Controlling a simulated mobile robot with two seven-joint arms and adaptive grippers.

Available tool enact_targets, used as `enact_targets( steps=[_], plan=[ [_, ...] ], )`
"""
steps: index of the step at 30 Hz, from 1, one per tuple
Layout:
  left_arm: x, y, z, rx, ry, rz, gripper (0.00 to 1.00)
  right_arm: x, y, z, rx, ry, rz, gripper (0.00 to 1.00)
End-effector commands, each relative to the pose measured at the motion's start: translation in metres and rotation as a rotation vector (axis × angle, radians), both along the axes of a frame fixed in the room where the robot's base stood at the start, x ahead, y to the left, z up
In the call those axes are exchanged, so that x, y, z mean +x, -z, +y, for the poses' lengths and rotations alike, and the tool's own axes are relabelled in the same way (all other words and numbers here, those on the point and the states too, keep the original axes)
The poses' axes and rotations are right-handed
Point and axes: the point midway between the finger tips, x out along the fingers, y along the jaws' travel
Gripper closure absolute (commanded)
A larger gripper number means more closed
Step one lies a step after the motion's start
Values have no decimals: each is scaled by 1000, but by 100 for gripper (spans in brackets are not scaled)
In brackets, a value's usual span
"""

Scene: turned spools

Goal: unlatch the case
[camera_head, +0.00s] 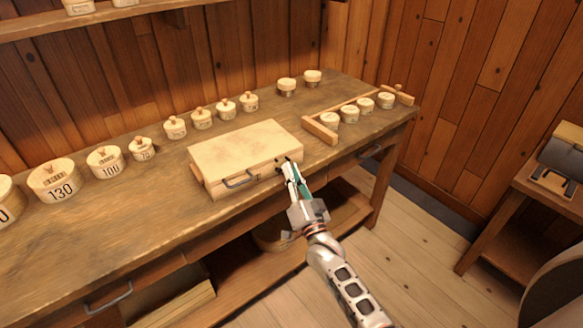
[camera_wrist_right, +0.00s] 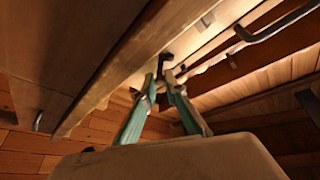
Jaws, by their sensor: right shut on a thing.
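The case (camera_head: 245,148) is a pale wooden box lying shut on the workbench, with a dark bar handle (camera_head: 239,183) on its front. My right gripper (camera_head: 287,165) reaches from the lower right to the right end of the case's front. In the right wrist view my right gripper's (camera_wrist_right: 165,76) teal fingers close together on a small dark latch (camera_wrist_right: 165,62) at the case front. The fingers partly hide this latch. The handle also shows in the right wrist view (camera_wrist_right: 275,28). My left gripper is in neither view.
The workbench (camera_head: 120,225) is bare in front and left of the case. Several lidded round wooden pots, one a pot marked 130 (camera_head: 55,180), stand along the back. A wooden rack (camera_head: 320,131) with several small pots is to the right. A side table (camera_head: 525,190) stands far right.

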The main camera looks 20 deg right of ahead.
Motion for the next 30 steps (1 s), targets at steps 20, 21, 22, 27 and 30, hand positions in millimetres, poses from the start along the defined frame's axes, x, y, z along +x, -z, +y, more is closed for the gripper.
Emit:
enact_targets(
  steps=[20, 21, 22, 27, 30],
  plan=[
    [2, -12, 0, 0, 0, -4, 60, 0, 2, -1, 103, 0, 27, 100],
    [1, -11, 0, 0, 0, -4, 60, 0, 2, -1, 102, 1, 27, 100],
    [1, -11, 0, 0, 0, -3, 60, 0, 2, -1, 102, 1, 27, 100],
    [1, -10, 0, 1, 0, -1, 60, 0, 2, 0, 102, 1, 27, 71],
    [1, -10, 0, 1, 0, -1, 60, 0, 2, 0, 101, 0, 28, 71]
  ],
)
